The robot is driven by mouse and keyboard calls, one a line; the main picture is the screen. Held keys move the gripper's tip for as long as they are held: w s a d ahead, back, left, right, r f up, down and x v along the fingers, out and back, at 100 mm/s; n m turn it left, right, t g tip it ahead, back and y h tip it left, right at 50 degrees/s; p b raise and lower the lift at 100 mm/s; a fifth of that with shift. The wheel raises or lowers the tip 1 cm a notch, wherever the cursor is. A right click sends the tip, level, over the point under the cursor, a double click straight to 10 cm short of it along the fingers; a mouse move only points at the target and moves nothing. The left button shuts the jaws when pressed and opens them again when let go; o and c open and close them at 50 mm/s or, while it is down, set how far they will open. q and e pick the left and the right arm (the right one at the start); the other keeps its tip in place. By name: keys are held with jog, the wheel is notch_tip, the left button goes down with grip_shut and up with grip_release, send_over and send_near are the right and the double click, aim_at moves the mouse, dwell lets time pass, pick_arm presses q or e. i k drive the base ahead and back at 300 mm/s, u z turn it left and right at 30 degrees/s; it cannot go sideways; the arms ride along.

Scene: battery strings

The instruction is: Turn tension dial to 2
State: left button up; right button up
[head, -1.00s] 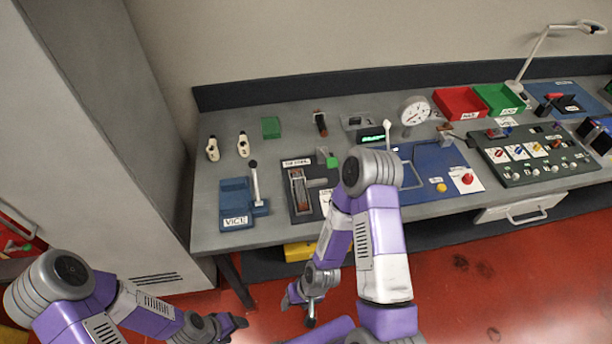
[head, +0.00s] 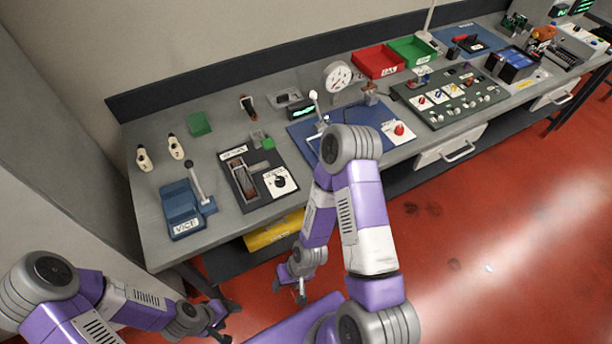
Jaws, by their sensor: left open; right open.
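A small black dial (head: 280,182) sits on a white scale plate at the right side of a dark panel (head: 235,195) on the bench. Its lettering and pointer setting are too small to read. A red dial (head: 399,129) sits on a white plate at the right of the blue panel. My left gripper (head: 222,322) is open and empty, low at the bottom left, below bench height and away from the dials. My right gripper (head: 291,285) is open and empty, over the red floor in front of the bench, apart from both dials.
A blue vice (head: 181,210) with an upright lever stands left of the dark panel. A round gauge (head: 338,76), red bin (head: 378,62) and green bin (head: 413,51) stand behind. A yellow box (head: 274,232) is under the bench. My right forearm covers part of the blue panel's front.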

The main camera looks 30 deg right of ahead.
aim_at(279, 181)
jog(key=z, duration=0.1)
jog(key=k, duration=0.35)
jog(key=z, duration=0.45)
